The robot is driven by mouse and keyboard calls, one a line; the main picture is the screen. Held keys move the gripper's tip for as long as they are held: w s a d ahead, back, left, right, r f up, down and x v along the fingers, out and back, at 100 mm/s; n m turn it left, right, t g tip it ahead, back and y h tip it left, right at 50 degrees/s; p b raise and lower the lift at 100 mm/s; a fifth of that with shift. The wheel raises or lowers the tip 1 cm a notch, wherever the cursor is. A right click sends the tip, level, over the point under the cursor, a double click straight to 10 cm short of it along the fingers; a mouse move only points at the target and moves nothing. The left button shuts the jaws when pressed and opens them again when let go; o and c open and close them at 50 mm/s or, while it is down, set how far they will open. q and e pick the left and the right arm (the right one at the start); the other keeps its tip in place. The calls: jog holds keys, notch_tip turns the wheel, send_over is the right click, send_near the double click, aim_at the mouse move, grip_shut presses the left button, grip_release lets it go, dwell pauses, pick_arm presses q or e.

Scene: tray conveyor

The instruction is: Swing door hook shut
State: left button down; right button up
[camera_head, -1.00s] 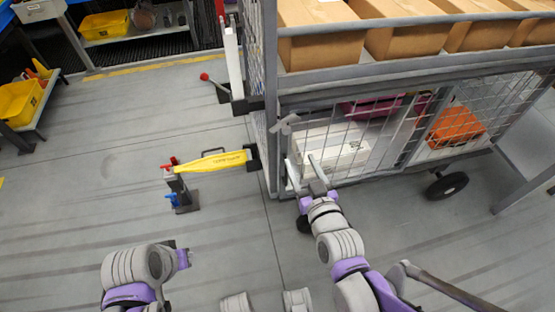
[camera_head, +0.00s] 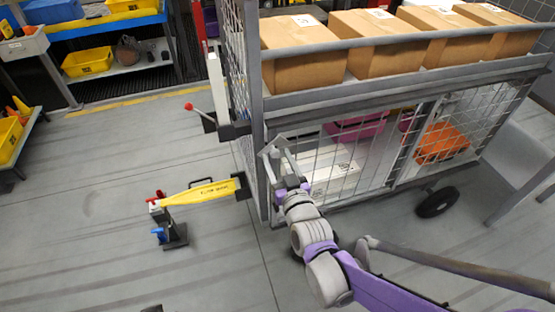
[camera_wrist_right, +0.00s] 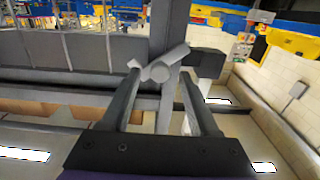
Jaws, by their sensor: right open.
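The door hook (camera_head: 275,146) is a small light-grey cylindrical piece at the front corner post of the mesh cage cart. In the right wrist view the hook (camera_wrist_right: 166,64) stands tilted in front of a grey upright. My right gripper (camera_head: 281,160) is open, its two fingers reaching up to the hook. In the right wrist view the fingertips of this gripper (camera_wrist_right: 160,78) lie on either side of the hook's lower part; I cannot tell whether they touch it. The cart's mesh door (camera_head: 375,150) has white, pink and orange goods behind it. My left gripper is out of view.
Cardboard boxes (camera_head: 302,55) stand on the cart's upper shelf. A yellow bar (camera_head: 205,190) on a dark stand sticks out left of the cart, near its corner. A red-knobbed lever (camera_head: 200,113) is above it.

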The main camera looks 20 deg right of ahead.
jog(key=shift+w, duration=0.2)
jog(key=shift+c, duration=0.3)
grip_shut()
dwell(1.1)
